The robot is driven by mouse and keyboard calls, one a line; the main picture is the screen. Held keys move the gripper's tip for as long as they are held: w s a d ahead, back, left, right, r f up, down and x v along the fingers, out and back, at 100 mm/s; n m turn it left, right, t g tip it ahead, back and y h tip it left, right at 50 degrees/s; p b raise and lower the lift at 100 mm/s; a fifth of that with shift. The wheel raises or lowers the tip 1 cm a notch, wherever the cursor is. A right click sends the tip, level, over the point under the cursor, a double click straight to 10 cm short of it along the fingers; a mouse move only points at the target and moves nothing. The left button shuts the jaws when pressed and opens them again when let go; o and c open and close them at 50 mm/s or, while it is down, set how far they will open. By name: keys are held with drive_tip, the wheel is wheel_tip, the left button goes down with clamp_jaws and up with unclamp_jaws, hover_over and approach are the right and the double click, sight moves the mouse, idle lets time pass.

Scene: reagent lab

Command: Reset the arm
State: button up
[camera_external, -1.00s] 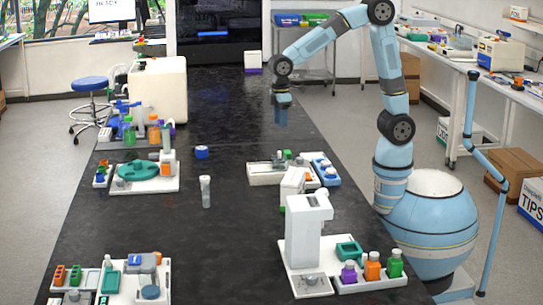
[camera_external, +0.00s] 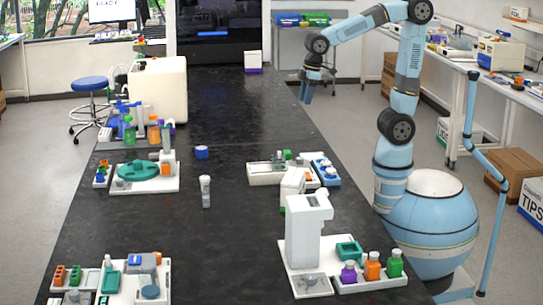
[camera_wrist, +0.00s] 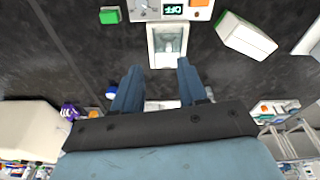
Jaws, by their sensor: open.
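My light-blue arm rises from its round base on the right of the black bench in the external view. My gripper (camera_external: 306,98) hangs in the air near the bench's far right edge, fingers pointing down. In the wrist view my gripper (camera_wrist: 152,75) shows two blue fingers spread apart, with nothing held between them.
The black bench (camera_external: 225,240) carries a white dispenser (camera_external: 303,235), a capped tube (camera_external: 205,190), a blue-capped item (camera_external: 201,152) and a white tray (camera_external: 265,178). Colored bottles (camera_external: 372,266) stand at the front right. The bench's far middle is clear.

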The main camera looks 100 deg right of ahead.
drive_tip(key=s+d+r+m+t, duration=0.1)
drive_tip(key=s+d+r+t, duration=0.1)
drive_tip(key=s, duration=1.4)
drive_tip(key=shift+s+r+m+t, duration=0.25)
drive_tip(key=shift+r+m+t, duration=0.15)
drive_tip(key=shift+t, duration=0.3)
